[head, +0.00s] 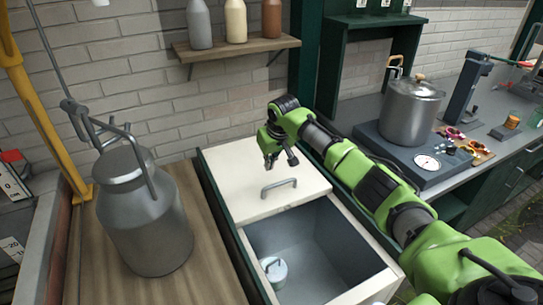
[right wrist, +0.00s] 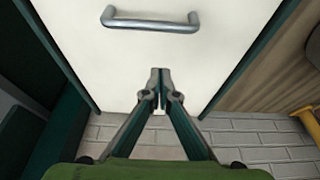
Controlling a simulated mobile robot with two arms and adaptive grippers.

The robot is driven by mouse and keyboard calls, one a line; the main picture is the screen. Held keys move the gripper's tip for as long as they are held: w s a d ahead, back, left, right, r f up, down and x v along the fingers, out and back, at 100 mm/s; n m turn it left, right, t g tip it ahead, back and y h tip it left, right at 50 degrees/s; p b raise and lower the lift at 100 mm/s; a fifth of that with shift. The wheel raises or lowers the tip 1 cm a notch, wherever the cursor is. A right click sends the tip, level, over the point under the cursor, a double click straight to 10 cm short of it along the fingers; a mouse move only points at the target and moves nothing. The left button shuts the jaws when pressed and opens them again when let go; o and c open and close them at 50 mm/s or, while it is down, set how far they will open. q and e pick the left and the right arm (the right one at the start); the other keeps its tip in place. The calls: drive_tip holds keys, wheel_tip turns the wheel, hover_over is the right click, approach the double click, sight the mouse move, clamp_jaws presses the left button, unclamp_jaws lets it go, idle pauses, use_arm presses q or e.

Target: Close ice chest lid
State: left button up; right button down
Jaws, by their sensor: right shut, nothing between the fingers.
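The ice chest (head: 236,250) is open at its near half, showing a grey interior. Its cream lid (head: 238,165) lies flat over the far half, with a grey metal handle (head: 279,188) near its front edge. The lid and its handle (right wrist: 152,22) also show in the right wrist view. My right gripper (head: 281,162) is shut and empty, above the lid and behind the handle. Its fingertips (right wrist: 160,72) meet over the lid's far part in the right wrist view. Whether they touch the lid cannot be told. My left gripper is out of view.
A small pale canister (head: 274,270) sits inside the chest. A large metal milk can (head: 148,225) stands on the wooden surface at left. A steel pot (head: 410,112) stands on the counter at right. A wall shelf (head: 235,47) holds bottles behind.

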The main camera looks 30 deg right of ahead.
sight(273, 192)
drive_tip(key=x, duration=0.2)
drive_tip(key=shift+w+f, duration=0.1)
drive_tip(key=shift+f, duration=0.15)
drive_tip(key=shift+f+p, duration=0.15)
drive_tip(key=shift+p, duration=0.2)
drive_tip(key=shift+s+f+p, duration=0.15)
drive_tip(key=shift+s+p, duration=0.3)
drive_tip(key=shift+s, duration=0.45)
drive_tip(key=shift+s+f+p, duration=0.1)
drive_tip(key=shift+s+p, duration=0.3)
drive_tip(key=shift+s, duration=0.55)
drive_tip(key=shift+s+a+f, duration=0.1)
drive_tip(key=shift+f, duration=0.1)
